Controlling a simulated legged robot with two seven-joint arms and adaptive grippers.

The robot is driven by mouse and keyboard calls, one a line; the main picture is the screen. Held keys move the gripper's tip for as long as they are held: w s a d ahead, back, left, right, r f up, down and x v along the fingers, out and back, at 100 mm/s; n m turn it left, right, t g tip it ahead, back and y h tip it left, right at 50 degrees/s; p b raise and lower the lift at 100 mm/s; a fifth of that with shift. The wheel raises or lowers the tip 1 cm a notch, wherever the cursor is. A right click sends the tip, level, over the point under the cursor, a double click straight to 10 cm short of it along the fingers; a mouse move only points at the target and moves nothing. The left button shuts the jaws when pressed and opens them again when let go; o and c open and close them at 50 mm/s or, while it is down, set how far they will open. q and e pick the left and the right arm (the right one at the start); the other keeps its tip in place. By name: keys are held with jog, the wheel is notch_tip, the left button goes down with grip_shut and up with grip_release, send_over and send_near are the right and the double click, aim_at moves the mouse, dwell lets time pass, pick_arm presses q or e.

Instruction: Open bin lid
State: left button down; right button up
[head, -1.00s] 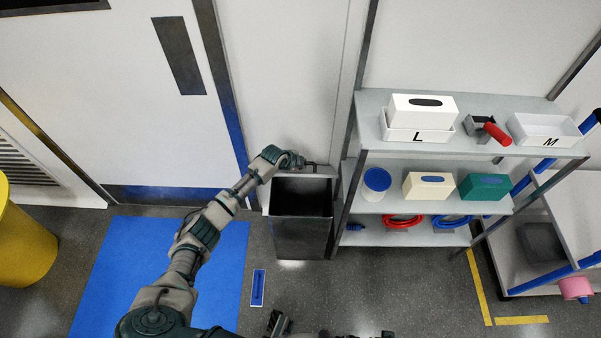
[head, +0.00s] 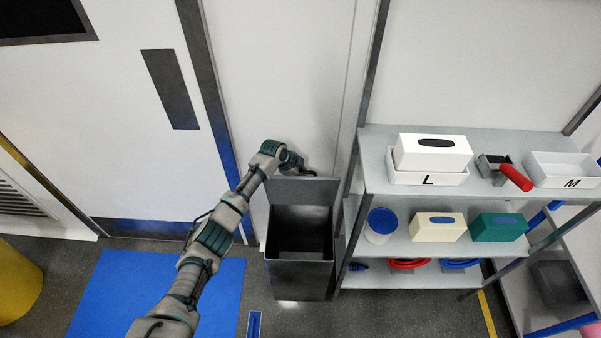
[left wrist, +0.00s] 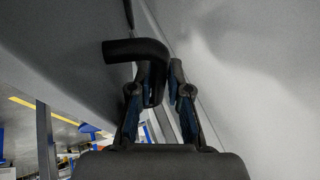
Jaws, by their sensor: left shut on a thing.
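The grey metal bin (head: 298,278) stands against the wall, left of the shelf unit. Its lid (head: 303,191) is raised at the back, and the dark inside of the bin shows. My left gripper (head: 305,171) is at the lid's top edge. In the left wrist view, the black bent handle (left wrist: 140,50) runs down between the fingers of my left gripper (left wrist: 160,92), which is shut on it. The fingers hide part of the handle. My right gripper is not in view.
The shelf unit (head: 462,286) stands close to the bin's right and holds boxes, trays and cables. A door (head: 130,150) is at the left. A blue mat (head: 100,305) lies on the floor and a yellow container (head: 15,283) stands far left. Floor in front of the shelves is clear.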

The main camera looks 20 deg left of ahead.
pick_arm(q)
jog(key=shift+w+a+r, duration=0.1)
jog(key=shift+w+r, duration=0.1)
jog(key=shift+w, duration=0.15)
jog(key=c, duration=1.5)
grip_release()
jog(key=shift+o, duration=0.3)
jog(key=shift+w+f, duration=0.1)
jog(key=shift+f, duration=0.15)
jog(key=v, duration=1.1)
jog(key=shift+s+a+r, duration=0.2)
jog(key=shift+s+r, duration=0.05)
jog(key=shift+r, duration=0.15)
